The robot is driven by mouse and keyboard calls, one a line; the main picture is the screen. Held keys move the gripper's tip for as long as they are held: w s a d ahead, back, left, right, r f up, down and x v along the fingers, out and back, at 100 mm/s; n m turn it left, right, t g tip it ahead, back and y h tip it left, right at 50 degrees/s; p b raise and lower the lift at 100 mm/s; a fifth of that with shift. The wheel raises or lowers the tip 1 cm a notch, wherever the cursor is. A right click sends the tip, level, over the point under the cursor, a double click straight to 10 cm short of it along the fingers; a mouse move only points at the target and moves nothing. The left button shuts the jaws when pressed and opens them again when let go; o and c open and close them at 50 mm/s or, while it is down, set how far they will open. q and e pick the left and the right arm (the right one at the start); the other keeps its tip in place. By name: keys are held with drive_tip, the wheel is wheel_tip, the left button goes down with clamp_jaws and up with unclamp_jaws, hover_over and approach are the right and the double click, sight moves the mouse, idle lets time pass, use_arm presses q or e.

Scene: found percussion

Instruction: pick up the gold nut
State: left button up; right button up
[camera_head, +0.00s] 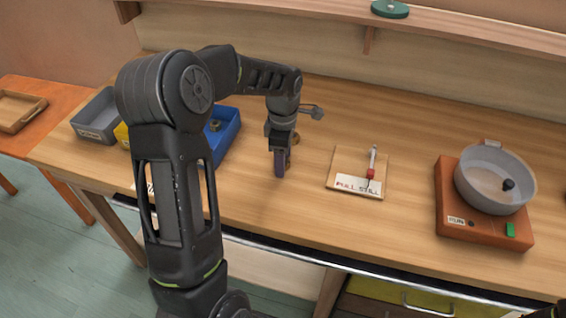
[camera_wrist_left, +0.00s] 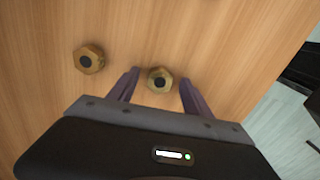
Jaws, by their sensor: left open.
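Two gold hex nuts with dark holes lie on the wooden bench in the left wrist view. One gold nut (camera_wrist_left: 159,72) sits between the fingertips of my left gripper (camera_wrist_left: 159,80), with a gap to each finger. The other gold nut (camera_wrist_left: 89,58) lies to the left, outside the fingers. In the head view my left gripper (camera_head: 280,170) points down at the bench, and part of a gold nut (camera_head: 296,138) shows beside it; the other is hidden. My left gripper is open and empty.
A wooden board with a red-handled lever (camera_head: 371,172) and an orange box with a grey bowl (camera_head: 470,205) stand right. Bench between is clear.

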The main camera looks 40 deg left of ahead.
use_arm(q)
drive_tip(key=shift+c, duration=0.2)
clamp_jaws()
idle(0.6)
